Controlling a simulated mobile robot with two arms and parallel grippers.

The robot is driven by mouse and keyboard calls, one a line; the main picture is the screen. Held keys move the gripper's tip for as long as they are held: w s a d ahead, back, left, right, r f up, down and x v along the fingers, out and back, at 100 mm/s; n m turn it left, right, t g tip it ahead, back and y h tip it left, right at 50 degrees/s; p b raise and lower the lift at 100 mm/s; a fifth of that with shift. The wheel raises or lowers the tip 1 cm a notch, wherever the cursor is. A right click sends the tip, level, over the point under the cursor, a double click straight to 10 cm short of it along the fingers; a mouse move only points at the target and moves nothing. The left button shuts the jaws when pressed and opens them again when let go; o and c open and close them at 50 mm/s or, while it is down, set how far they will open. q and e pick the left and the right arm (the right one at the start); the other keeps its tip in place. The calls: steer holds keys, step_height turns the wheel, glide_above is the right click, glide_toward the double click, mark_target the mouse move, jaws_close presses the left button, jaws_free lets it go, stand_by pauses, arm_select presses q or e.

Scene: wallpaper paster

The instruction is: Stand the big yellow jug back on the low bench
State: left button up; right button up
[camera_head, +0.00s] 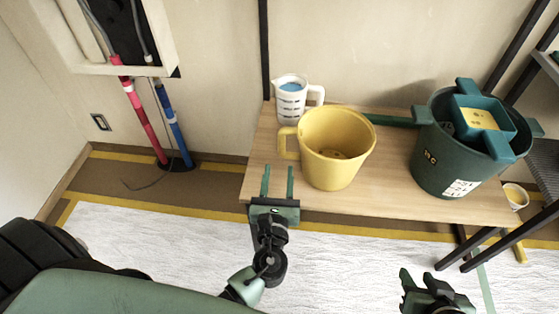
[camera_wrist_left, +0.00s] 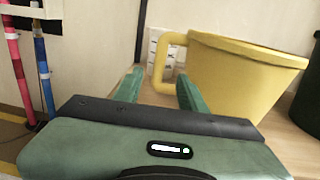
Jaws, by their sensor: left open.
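The big yellow jug (camera_head: 338,148) stands upright on the low wooden bench (camera_head: 400,199), near its front edge, with its handle toward the left. In the left wrist view the jug (camera_wrist_left: 240,78) fills the right side and its handle (camera_wrist_left: 161,66) shows just beyond the fingertips. My left gripper (camera_head: 278,182) is open and empty, at the bench's front left edge, in front of and a little left of the handle, apart from it. Its fingers also show in the left wrist view (camera_wrist_left: 160,88). My right gripper (camera_head: 424,282) is low at the front right, away from the jug; its finger gap is unclear.
A white measuring jug (camera_head: 290,104) with blue contents stands behind the yellow jug. A large dark green bucket (camera_head: 448,165) with a teal tray (camera_head: 484,117) on top stands at the bench's right. A dark metal rack is at far right. Red and blue pipes (camera_head: 146,128) rise at left.

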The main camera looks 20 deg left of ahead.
arm_select(q)
steer(key=s+a+f+n+g, duration=0.2)
steer(key=s+a+n+g, duration=0.1)
steer(key=n, duration=0.6)
steer(key=s+a+f+n+g, duration=0.2)
steer(key=s+a+n+g, duration=0.15)
steer(key=n, duration=0.65)
steer(key=s+d+r+n+g+h, duration=0.2)
steer(key=s+d+n+h, duration=0.4)
steer(key=n, duration=0.5)
steer(key=shift+d+r+h, duration=0.15)
steer(key=shift+d+h, duration=0.45)
steer(key=shift+d, duration=0.3)
